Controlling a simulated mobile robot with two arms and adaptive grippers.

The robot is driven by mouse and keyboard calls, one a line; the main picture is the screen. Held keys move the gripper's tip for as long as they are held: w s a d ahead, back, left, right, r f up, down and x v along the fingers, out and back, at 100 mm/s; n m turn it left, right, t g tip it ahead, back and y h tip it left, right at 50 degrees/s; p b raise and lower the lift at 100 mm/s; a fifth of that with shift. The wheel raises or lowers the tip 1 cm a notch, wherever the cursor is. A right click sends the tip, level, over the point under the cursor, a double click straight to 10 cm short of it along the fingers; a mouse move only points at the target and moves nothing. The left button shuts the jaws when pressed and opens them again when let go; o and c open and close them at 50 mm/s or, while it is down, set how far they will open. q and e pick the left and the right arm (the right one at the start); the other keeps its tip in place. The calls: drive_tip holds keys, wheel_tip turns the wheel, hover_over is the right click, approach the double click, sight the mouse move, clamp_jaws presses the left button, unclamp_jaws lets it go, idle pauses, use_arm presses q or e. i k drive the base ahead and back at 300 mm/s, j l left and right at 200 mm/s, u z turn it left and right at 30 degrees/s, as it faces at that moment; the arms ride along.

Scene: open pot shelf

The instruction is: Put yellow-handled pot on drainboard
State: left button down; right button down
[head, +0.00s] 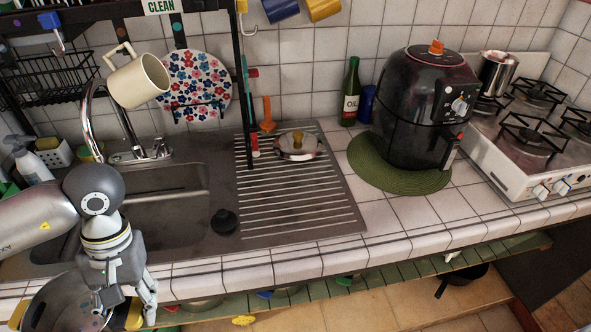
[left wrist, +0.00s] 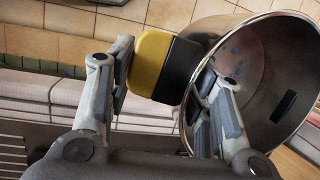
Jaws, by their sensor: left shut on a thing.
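The yellow-handled pot (head: 48,300) is a metal pot with yellow and black side handles, at the lower left of the head view, in front of the counter edge by the sink. My left gripper (head: 128,300) is shut on its right handle. In the left wrist view the yellow and black handle (left wrist: 153,65) sits between the fingers, and the pot's open steel bowl (left wrist: 285,75) looks tilted. The ribbed drainboard (head: 300,208) lies right of the sink. A small lid with a yellow knob (head: 297,147) rests at its back. My right gripper is not in view.
The front and middle of the drainboard are clear. A black stopper (head: 224,221) sits at its left edge. A black air fryer (head: 420,105) stands on a green mat to the right, with an oil bottle (head: 350,92) behind. A cream mug (head: 138,80) hangs above the sink, near the faucet (head: 90,120).

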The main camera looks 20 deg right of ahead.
sight(282, 201)
drive_tip(key=l, duration=1.45)
drive_tip(key=i+l+u, duration=0.1)
drive_tip(key=i+l, duration=0.3)
drive_tip(key=i, duration=0.15)
